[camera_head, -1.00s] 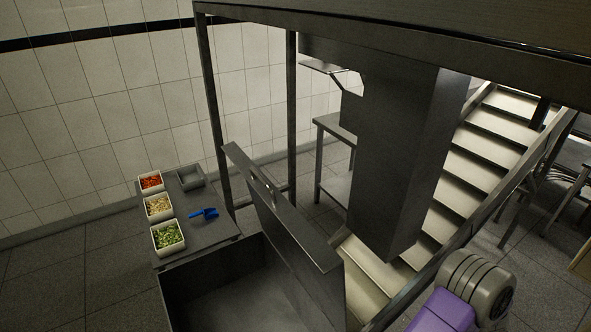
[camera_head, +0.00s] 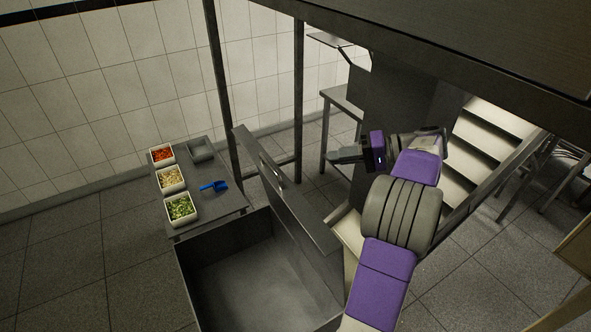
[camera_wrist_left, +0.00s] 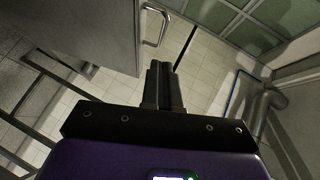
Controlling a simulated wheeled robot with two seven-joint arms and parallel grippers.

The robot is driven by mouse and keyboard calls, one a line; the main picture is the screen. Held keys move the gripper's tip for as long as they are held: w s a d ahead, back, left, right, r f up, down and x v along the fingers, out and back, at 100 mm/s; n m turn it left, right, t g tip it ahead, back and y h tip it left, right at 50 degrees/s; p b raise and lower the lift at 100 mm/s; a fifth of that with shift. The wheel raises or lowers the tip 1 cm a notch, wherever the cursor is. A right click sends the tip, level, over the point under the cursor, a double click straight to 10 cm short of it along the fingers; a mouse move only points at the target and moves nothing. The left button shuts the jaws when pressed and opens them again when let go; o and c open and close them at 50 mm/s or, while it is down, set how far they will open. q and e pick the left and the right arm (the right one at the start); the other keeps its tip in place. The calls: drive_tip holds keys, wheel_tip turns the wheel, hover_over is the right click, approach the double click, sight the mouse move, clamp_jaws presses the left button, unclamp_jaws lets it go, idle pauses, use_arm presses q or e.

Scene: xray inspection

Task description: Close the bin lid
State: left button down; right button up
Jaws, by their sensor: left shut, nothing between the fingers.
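The bin (camera_head: 188,290) is a dark grey open box at the lower middle of the head view, and I can see into it. Its lid (camera_head: 290,215) stands raised along the bin's right side, with a small metal handle (camera_head: 279,180) near its upper edge. My left gripper (camera_head: 334,157) is shut and empty, to the right of the lid and apart from it in the picture. Its shut fingers also show in the left wrist view (camera_wrist_left: 164,72). There a grey panel (camera_wrist_left: 85,28) with a bar handle (camera_wrist_left: 157,26) lies ahead; I cannot tell if it is the lid. My right gripper is not in view.
A grey side table (camera_head: 213,205) behind the bin holds three food tubs (camera_head: 171,179), an empty grey tub (camera_head: 200,150) and a blue scoop (camera_head: 214,186). A grey frame post (camera_head: 222,110) stands behind.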

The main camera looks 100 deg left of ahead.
use_arm(q)
drive_tip(key=shift+s+d+f+p, duration=0.25)
drive_tip(key=shift+s+d+f, duration=0.3)
drive_tip(key=shift+s, duration=1.2)
drive_tip(key=shift+s+d+f+p, duration=0.4)
drive_tip(key=shift+s+f, duration=0.3)
drive_tip(key=shift+s, duration=1)
drive_tip(key=shift+s+d+f+p, duration=0.15)
drive_tip(key=shift+s+d+f, duration=0.45)
drive_tip(key=shift+s, duration=1.15)
